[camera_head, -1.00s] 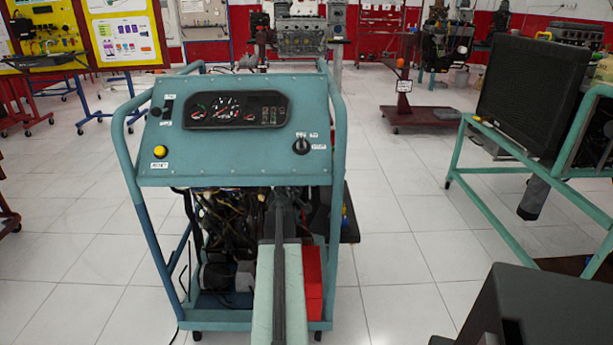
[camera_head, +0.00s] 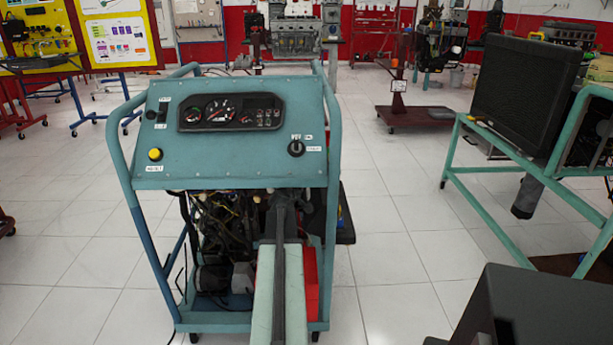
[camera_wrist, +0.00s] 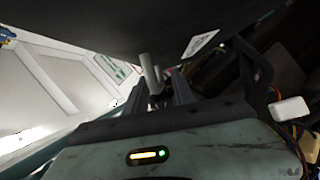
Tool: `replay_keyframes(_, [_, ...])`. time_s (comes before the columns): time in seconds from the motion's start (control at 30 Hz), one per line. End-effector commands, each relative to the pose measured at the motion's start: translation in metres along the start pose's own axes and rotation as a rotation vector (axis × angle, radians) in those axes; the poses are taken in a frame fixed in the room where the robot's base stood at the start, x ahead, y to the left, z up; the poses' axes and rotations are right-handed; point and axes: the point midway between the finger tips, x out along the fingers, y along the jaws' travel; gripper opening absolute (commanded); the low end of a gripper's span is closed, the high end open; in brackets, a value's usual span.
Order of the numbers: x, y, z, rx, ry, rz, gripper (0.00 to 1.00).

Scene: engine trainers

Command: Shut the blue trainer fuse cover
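The blue trainer (camera_head: 236,160) stands in front of me, with a gauge panel on its sloped top and tangled wiring below. I cannot make out its fuse cover for certain in either view. My arm reaches into the trainer below the panel, so the gripper is hidden in the head view. In the wrist view my gripper (camera_wrist: 160,92) has its two dark fingers apart, so it looks open. A short grey cylinder (camera_wrist: 150,72) shows at the gap between them; I see no clear grip on it. A dark surface with a white label (camera_wrist: 200,43) hangs close above the fingers.
Loose wires and a white connector (camera_wrist: 290,108) lie right of the gripper. A red box (camera_head: 311,285) sits low in the trainer. A green stand with a black radiator (camera_head: 526,97) is at the right. White floor (camera_head: 395,265) is clear between them.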

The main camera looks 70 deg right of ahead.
Motion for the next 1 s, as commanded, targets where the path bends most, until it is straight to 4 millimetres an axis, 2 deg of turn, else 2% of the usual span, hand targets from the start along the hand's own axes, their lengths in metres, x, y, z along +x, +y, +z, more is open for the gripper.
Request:
replay_keyframes(0.17, [-0.006, 0.0, 0.0, 0.0, 0.001, 0.0, 0.31])
replay_keyframes(0.27, [-0.02, 0.001, 0.0, -0.001, 0.001, 0.0, 0.31])
replay_keyframes(0.5, [-0.068, 0.001, 0.0, -0.001, 0.001, -0.001, 0.31])
replay_keyframes(0.6, [-0.078, 0.001, -0.001, -0.001, 0.001, 0.0, 0.31])
replay_keyframes(0.87, [-0.078, -0.001, -0.001, 0.0, 0.0, 0.0, 0.3])
replay_keyframes(0.93, [-0.078, -0.009, -0.002, -0.01, -0.005, -0.002, 0.3])
replay_keyframes(1.0, [-0.081, -0.03, -0.007, -0.043, -0.023, -0.006, 0.3])
